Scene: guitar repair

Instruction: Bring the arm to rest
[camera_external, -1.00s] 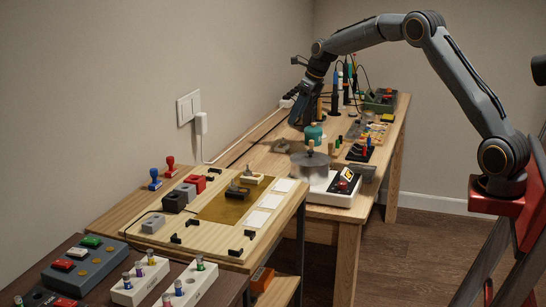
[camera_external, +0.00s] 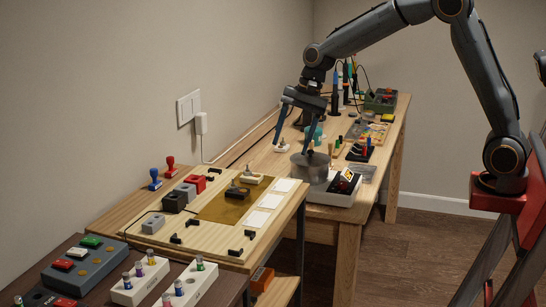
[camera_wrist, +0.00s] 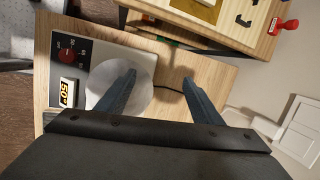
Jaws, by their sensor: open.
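My gripper (camera_external: 293,130) is open and empty, with its two blue-grey fingers apart above the far wooden bench (camera_external: 350,222). One finger points down just above or behind the grey round pot (camera_external: 310,167) on the white hot-plate unit (camera_external: 343,188). The other finger is to the left, over a small white-based item (camera_external: 281,146). In the wrist view the open fingers (camera_wrist: 160,95) straddle bare wood and the edge of the round pot (camera_wrist: 118,82). My arm reaches in from the right.
The nearer bench holds a brass-coloured mat (camera_external: 222,205) with white cards. Red and blue stamps (camera_external: 170,166) stand by the wall. A grey button box (camera_external: 85,265) is front left. Soldering tools (camera_external: 340,88) stand behind my gripper. Open air lies above the benches.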

